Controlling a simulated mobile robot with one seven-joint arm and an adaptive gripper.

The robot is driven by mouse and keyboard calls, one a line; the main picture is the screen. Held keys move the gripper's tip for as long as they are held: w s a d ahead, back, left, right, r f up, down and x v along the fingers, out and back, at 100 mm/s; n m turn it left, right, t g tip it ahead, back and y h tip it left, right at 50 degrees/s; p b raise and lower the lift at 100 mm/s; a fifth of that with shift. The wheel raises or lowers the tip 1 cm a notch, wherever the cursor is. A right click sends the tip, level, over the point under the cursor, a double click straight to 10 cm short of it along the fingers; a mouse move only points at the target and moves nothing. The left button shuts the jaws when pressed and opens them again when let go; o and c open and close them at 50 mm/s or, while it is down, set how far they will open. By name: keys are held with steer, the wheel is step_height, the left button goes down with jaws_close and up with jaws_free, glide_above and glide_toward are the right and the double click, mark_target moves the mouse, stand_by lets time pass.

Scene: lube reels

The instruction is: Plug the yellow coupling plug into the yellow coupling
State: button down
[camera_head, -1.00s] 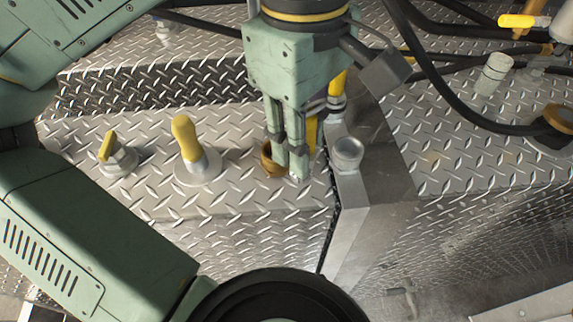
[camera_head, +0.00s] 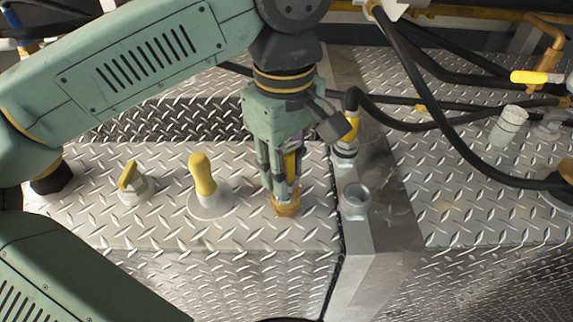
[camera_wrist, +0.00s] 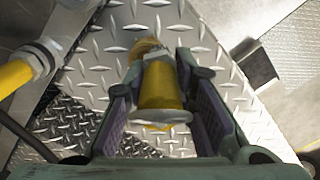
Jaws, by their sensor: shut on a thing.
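The yellow coupling plug (camera_head: 290,165) is a yellow cylinder held between the fingers of my gripper (camera_head: 281,180). In the wrist view the plug (camera_wrist: 163,88) shows between the two fingers of my gripper (camera_wrist: 160,74), with a metal end toward me and a pale collar at its far end. The yellow coupling (camera_head: 286,205), a brass-yellow ring on the tread-plate deck, lies directly beneath the plug. In the wrist view part of the coupling (camera_wrist: 147,46) shows just past the plug. The plug's tip is hidden, so I cannot tell how deep it sits.
Left of the coupling stand a yellow-handled lever (camera_head: 203,175) and a smaller yellow-handled valve (camera_head: 130,180). An empty metal socket (camera_head: 355,200) and a hose with a yellow end (camera_head: 351,125) are close on the right. Black hoses (camera_head: 430,125) cross the back right.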

steer(key=shift+w+d, duration=0.1)
steer(key=shift+w, duration=0.9)
steer(key=shift+w+f, duration=0.1)
steer(key=shift+f, duration=0.1)
steer(key=shift+f+p, duration=0.4)
steer(key=shift+f, duration=1.4)
steer(key=c, duration=1.3)
jaws_free()
steer(key=shift+c, duration=0.2)
steer(key=shift+r+p, duration=0.3)
step_height(320, 180, up, 12)
steer(key=b, duration=0.1)
steer(key=shift+f+b, duration=0.15)
steer(key=shift+b, duration=0.2)
